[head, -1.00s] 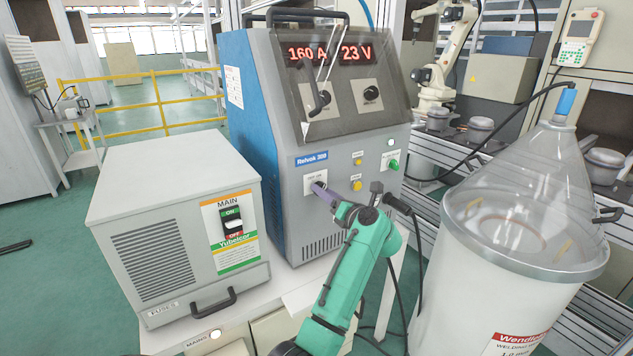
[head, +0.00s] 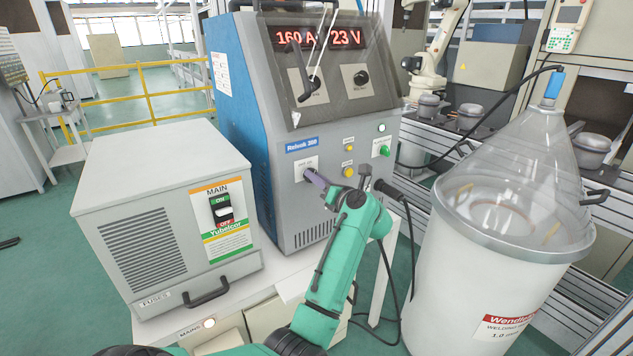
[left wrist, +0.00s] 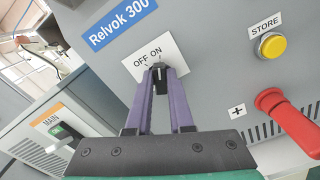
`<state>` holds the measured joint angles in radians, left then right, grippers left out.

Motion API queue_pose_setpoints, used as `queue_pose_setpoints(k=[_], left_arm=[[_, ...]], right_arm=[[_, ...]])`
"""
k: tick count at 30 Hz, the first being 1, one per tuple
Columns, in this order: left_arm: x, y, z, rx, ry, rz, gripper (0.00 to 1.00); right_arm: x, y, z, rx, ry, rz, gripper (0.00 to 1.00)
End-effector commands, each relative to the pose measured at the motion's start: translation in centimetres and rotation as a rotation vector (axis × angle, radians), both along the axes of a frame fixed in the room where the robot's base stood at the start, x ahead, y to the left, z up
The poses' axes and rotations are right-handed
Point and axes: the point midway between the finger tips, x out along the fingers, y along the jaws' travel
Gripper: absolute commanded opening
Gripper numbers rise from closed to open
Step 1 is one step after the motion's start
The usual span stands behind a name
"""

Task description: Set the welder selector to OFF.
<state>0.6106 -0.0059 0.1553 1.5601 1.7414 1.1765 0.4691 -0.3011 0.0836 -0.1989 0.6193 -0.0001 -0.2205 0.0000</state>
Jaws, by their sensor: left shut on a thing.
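The welder (head: 312,215) is a grey and blue cabinet marked Relvok 300, and its red display (head: 318,37) is lit at 160 A and 23 V. Its selector (left wrist: 160,84) is a small black knob on a white OFF/ON label (left wrist: 170,54), low on the front panel. My left gripper (left wrist: 159,76) has its two purple fingers shut on the knob, one on each side. In the head view the left gripper (head: 312,178) reaches the label and hides the knob. The knob points up toward the lettering; I cannot tell its exact setting. My right gripper is not in view.
A MAIN switch box (head: 165,210) stands left of the welder. A yellow STORE button (left wrist: 270,45) and a red plug (left wrist: 287,118) sit right of the selector. A white drum with a clear cone (head: 505,270) stands at the right. A cable hangs beside my left arm.

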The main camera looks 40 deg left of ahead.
Motion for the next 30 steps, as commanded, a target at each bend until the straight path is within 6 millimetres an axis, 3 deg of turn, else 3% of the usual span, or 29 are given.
queue_pose_setpoints(k=[21, 30], left_arm=[[-0.3, 0.2, -1.0, -0.175, -0.579, 0.002, 0.0], [-0.4, 0.2, -0.6, -0.243, -0.803, 0.002, 0.0]], right_arm=[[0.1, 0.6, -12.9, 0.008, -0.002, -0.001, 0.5], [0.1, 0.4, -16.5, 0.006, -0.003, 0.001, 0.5]])
